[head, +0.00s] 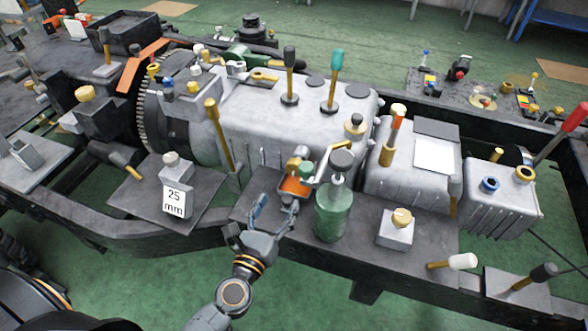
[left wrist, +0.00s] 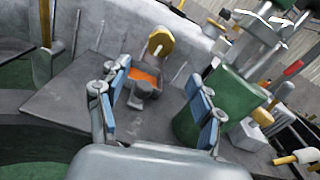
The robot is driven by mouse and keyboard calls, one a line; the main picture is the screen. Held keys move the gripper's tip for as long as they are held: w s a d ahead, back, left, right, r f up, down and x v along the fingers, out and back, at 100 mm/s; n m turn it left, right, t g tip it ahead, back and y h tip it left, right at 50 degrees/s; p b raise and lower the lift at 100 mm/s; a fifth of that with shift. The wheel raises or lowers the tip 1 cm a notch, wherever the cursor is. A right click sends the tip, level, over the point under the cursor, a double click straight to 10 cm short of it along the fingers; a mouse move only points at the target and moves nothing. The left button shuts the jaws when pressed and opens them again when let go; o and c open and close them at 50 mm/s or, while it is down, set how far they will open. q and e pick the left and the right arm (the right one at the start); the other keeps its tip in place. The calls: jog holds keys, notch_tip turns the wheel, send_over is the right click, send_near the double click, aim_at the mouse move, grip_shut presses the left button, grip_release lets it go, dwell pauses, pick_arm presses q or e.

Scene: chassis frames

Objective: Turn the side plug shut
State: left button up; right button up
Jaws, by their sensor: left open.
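A yellow plug (head: 294,164) sticks out from the lower side of the grey gearbox casing (head: 250,120); I take it for the side plug. It also shows in the left wrist view (left wrist: 160,42) as a yellow knob beyond my fingertips. Just below it is a small orange-topped tray (head: 294,187), partly hidden by a finger in the head view. My left gripper (head: 275,205) is open and empty, low in front of the plug and apart from it. In the left wrist view its blue-padded fingers (left wrist: 157,88) stand either side of the tray. My right gripper is not in view.
A green bottle (head: 332,212) with a grey top stands close right of my left gripper. A grey block with a yellow knob (head: 397,228) is farther right. A "25 mm" block (head: 175,190) stands left. A yellow-handled lever (head: 220,135) rises left of the plug.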

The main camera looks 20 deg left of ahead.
aim_at(294, 172)
pick_arm(q)
jog(key=w+p, duration=0.1)
jog(key=w, duration=1)
jog(key=shift+w+d+p, duration=0.2)
jog(key=shift+w+p, duration=0.15)
jog(key=shift+p, duration=0.05)
jog(key=shift+c, duration=0.2)
jog(key=c, duration=1.1)
